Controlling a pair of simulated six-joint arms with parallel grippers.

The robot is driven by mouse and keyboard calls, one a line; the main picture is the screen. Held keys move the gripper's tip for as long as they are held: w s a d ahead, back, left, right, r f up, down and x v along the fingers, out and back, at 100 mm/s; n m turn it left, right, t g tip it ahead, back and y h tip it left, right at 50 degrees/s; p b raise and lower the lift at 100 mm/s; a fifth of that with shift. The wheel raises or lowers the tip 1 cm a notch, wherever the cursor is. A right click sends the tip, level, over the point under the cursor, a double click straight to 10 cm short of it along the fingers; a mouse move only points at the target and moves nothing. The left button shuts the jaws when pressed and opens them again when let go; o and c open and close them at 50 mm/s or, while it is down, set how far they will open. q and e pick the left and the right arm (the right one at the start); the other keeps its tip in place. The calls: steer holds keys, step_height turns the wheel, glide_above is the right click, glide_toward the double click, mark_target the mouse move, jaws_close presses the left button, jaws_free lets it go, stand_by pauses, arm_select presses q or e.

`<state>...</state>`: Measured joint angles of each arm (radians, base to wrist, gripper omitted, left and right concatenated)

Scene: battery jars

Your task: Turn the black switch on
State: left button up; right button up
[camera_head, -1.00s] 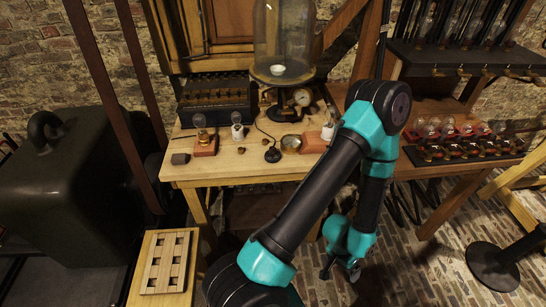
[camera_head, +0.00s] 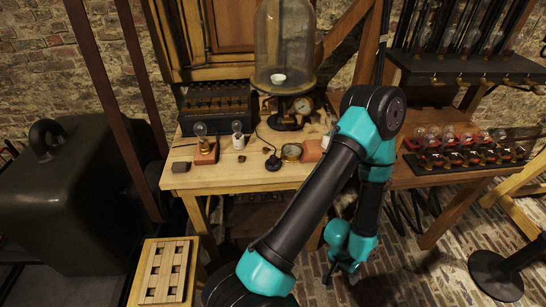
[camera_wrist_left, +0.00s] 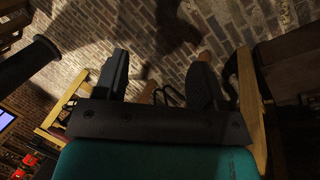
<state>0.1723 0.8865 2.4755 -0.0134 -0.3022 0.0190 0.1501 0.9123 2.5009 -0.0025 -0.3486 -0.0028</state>
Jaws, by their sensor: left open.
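A small black round piece with a raised knob and a thin cord (camera_head: 273,162) sits near the front of the wooden table; it looks like the black switch, but its on or off position is too small to tell. My left gripper (camera_head: 342,270) hangs low over the brick floor, in front of the table and below its top, well apart from the switch. In the left wrist view my left gripper (camera_wrist_left: 160,78) has its two dark fingers spread, with nothing between them. My right gripper is in neither view.
My arm covers the table's right front. A shelf of red-based jars (camera_head: 465,145) stands right.

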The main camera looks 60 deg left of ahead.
arm_select(q)
steer(key=w+a+r+n, duration=0.1)
steer(key=w+a, duration=0.1)
steer(key=a, duration=0.1)
steer(key=w+a+r, duration=0.2)
steer(key=a, duration=0.2)
steer(key=w+a+r+n, duration=0.1)
steer(key=w+a, duration=0.1)
steer(key=a, duration=0.1)
steer(key=shift+w+a+r+n, duration=0.25)
steer(key=shift+a+r+n, duration=0.05)
steer(key=shift+c, duration=0.4)
step_height(320, 180, up, 29)
steer(key=n+g+y, duration=0.1)
steer(key=n+y, duration=0.3)
steer(key=n, duration=0.5)
glide_above(273, 157)
steer(key=shift+a+f, duration=0.1)
steer(key=shift+a, duration=0.05)
step_height(273, 157, down, 18)
steer(key=shift+r, duration=0.25)
steer(key=shift+c, duration=0.5)
